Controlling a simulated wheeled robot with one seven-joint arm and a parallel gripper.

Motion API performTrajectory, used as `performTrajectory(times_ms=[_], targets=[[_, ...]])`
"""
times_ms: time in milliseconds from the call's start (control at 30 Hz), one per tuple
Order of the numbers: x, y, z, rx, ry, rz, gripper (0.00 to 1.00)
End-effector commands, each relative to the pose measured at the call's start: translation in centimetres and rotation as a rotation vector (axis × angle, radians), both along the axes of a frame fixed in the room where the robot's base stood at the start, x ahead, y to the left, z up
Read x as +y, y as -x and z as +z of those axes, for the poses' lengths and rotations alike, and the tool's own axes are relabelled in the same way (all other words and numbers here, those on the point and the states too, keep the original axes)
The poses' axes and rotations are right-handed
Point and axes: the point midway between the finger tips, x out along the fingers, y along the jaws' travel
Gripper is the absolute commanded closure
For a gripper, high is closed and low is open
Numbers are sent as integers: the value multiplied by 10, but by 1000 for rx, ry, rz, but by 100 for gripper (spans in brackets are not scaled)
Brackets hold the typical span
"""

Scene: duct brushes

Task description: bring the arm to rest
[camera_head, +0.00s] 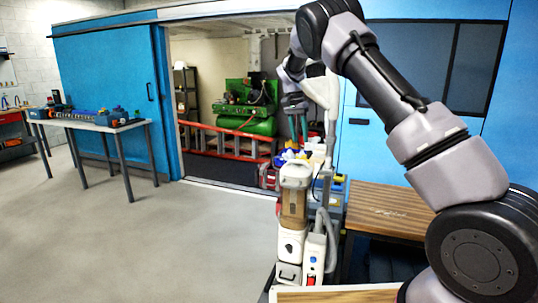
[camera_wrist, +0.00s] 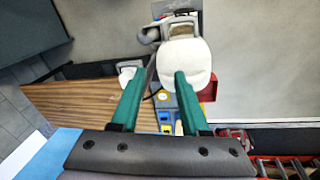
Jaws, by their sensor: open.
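My arm reaches up and over from the right side of the head view, and bends down at its far end. My gripper (camera_head: 298,130) hangs above a cluttered stand with a white machine. In the wrist view my gripper (camera_wrist: 160,80) shows two green fingers spread apart. Nothing is held between them. Below and beyond the fingertips lies the white rounded top of the machine (camera_wrist: 185,62). The machine's upright body with a brownish clear canister (camera_head: 293,205) shows in the head view.
A wooden-topped table (camera_head: 390,213) stands right of the machine, close to my arm. A workbench (camera_head: 100,125) with tools stands at the left. A green compressor (camera_head: 248,125) sits behind a red rail (camera_head: 225,142) in the doorway. The grey floor (camera_head: 170,235) at left centre is clear.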

Motion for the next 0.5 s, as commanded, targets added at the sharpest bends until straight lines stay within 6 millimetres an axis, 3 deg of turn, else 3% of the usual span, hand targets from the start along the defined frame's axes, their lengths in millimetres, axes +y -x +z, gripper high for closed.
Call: performTrajectory(times_ms=[33, 200, 367, 500], targets=[[-16, 10, 26, -16, -46, -10, 55], [-55, 48, 89, -77, -167, -4, 55], [-84, 96, 139, -149, -261, 18, 55], [-104, 146, 175, -224, -320, 51, 55]])
